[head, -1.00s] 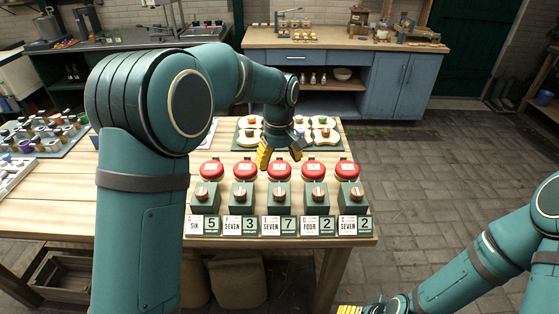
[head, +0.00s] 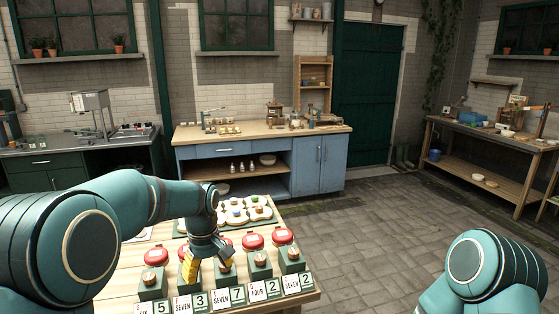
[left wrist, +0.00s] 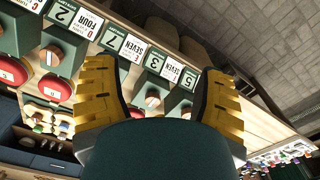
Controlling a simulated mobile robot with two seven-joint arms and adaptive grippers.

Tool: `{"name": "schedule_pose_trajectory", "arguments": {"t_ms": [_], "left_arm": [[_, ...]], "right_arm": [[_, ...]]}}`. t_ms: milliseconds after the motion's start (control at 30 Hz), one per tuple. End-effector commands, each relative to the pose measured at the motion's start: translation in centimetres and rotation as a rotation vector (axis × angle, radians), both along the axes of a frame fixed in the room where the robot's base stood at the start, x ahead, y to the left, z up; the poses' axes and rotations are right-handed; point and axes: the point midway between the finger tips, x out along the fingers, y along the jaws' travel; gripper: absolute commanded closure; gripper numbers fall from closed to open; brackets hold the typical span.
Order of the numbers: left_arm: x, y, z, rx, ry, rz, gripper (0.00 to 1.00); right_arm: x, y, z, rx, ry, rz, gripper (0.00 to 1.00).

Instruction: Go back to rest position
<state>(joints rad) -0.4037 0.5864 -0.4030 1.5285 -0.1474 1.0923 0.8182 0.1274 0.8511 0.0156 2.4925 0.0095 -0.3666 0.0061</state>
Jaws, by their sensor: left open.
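My left gripper (head: 207,268) is over the near part of the wooden table, in front of the row of red buttons. Its yellow fingers are spread and nothing is between them; they also show wide apart in the left wrist view (left wrist: 160,105). A row of green blocks with copper knobs (head: 261,264) stands beneath and beside it, with word and number cards (head: 265,291) along the front. The gripper hides part of this row. My right arm shows at the lower right of the head view, but its gripper is out of the picture.
The wooden table (head: 135,275) carries red buttons (head: 253,242) and a green tray (head: 273,217) with white pieces behind them. A blue cabinet (head: 320,163) stands behind. The stone floor (head: 370,235) to the right is clear up to a workbench (head: 480,137).

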Motion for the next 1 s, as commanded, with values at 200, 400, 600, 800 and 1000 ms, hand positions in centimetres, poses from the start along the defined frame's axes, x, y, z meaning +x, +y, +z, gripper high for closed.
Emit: {"name": "schedule_pose_trajectory", "arguments": {"t_ms": [200, 400, 600, 800, 1000], "left_arm": [[-2.0, -1.0, -9.2, -0.072, -0.011, -0.134, 0.3], [-6.5, -2.5, -18.1, -0.159, -0.051, -0.271, 0.3], [-14.1, -4.6, -25.5, -0.245, -0.126, -0.4, 0.3], [-20.7, -6.2, -28.2, -0.283, -0.206, -0.482, 0.3], [-23.2, -6.8, -28.5, -0.286, -0.248, -0.517, 0.3]], "right_arm": [[0.0, 0.0, 0.0, 0.0, 0.0, 0.0, 0.3], [0.0, 0.0, 0.0, 0.0, 0.0, 0.0, 0.3], [0.0, 0.0, 0.0, 0.0, 0.001, 0.0, 0.3], [0.0, 0.0, 0.0, 0.0, 0.0, 0.0, 0.3], [0.0, 0.0, 0.0, 0.0, 0.0, 0.0, 0.3]]}}
